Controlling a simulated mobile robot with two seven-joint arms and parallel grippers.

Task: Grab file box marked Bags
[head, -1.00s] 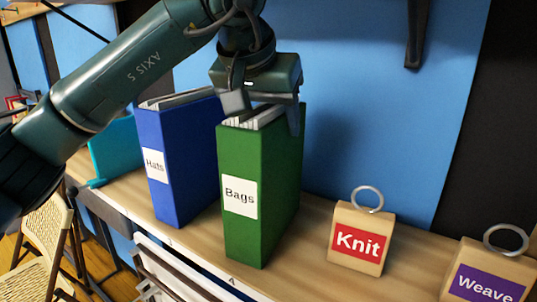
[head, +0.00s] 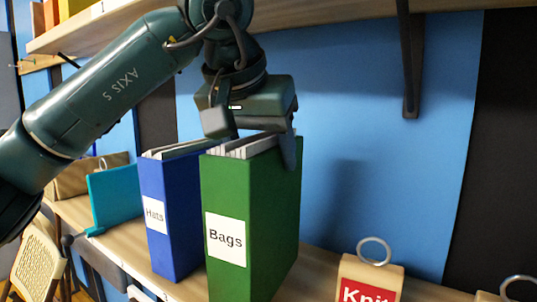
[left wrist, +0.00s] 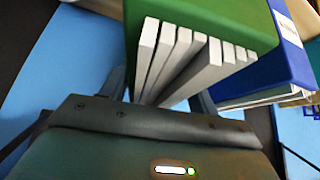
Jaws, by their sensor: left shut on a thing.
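The green file box (head: 225,270) labelled "Bags" stands upright on the wooden shelf, with white papers showing at its open top. My left gripper (head: 248,145) comes down over its top from above and is shut on it, one finger in front of each side. In the left wrist view the green box (left wrist: 215,20) and its papers lie directly ahead of the gripper (left wrist: 165,100). Whether the box's base is off the shelf is hidden below the picture edge. My right gripper is not in view.
The blue "Hats" file box (head: 160,235) stands close on the left, with a teal piece (head: 115,195) beyond. A "Knit" block (head: 368,285) with a ring stands to the right. An upper shelf (head: 330,12) and its bracket (head: 411,70) are above.

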